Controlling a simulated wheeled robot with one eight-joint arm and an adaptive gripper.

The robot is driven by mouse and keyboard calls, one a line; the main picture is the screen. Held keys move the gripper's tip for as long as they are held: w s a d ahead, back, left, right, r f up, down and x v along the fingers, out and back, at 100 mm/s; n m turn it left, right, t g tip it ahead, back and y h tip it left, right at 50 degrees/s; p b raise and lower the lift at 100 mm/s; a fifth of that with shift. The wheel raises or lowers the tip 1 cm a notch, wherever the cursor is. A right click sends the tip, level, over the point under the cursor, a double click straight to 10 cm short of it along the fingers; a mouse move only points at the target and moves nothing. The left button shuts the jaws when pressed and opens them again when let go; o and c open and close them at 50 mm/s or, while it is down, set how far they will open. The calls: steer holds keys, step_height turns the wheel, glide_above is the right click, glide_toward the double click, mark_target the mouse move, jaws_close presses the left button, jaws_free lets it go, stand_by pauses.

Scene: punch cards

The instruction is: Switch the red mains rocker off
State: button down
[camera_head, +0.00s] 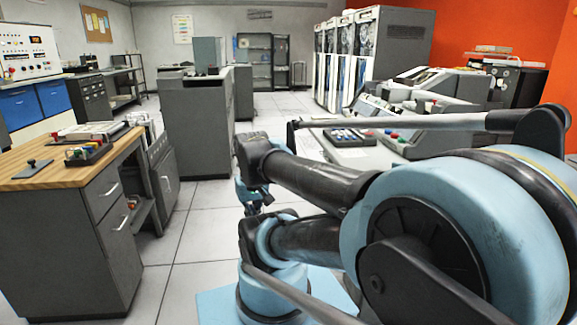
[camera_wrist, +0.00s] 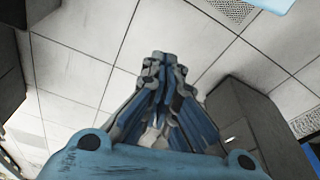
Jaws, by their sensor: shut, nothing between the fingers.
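I cannot make out the red mains rocker for certain in either view. Small red parts show on the white wall panel (camera_head: 28,52) at the far left, on a box of coloured knobs (camera_head: 88,152) on the wooden-topped desk, and on the grey console at the right; which of them, if any, is the rocker is too small to tell. My gripper (camera_wrist: 163,58) is shut and empty in the wrist view, with bare floor tiles beyond its fingertips. In the head view it is partly hidden by my own arm, low over the floor.
The wooden-topped desk (camera_head: 35,172) stands at left, with a small lever plate (camera_head: 32,168) on it. A grey cabinet (camera_head: 195,125) stands mid-room. A sloped grey console (camera_head: 430,135) is at right, partly behind my arm. Tall tape cabinets (camera_head: 390,60) stand behind. Tiled floor is clear between.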

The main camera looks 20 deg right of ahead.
steer(key=w+d+r+m+t+h, duration=0.1)
steer(key=w+d+r+m+h, duration=0.15)
steer(key=w+d, duration=0.5)
steer(key=w+d+r+m+h, duration=0.1)
steer(key=w+d+m, duration=0.3)
steer(key=w, duration=0.6)
steer(key=w+d+r+m+t+h, duration=0.1)
steer(key=w+d+m, duration=0.2)
steer(key=w+d, duration=0.45)
steer(key=w+d+f+m+h, duration=0.2)
steer(key=w+d+f+m, duration=0.1)
steer(key=w+d+f, duration=0.4)
steer(key=w+d+f+m+h, duration=0.2)
steer(key=w+d+f+m, duration=0.2)
steer(key=w+d+f, duration=0.3)
steer(key=shift+w+d+f+t, duration=0.15)
steer(key=shift+w+d+t, duration=0.25)
steer(key=shift+w+d, duration=2.5)
steer(key=shift+s+d+h, duration=0.25)
steer(key=shift+s+d, duration=0.35)
steer(key=shift+d, duration=0.05)
steer(key=s+d+f, duration=0.1)
steer(key=s+d, duration=0.1)
steer(key=d, duration=0.6)
steer(key=shift+d+f, duration=0.15)
steer(key=shift+f, duration=0.25)
steer(key=shift+s+d, duration=0.1)
steer(key=shift+d, duration=0.05)
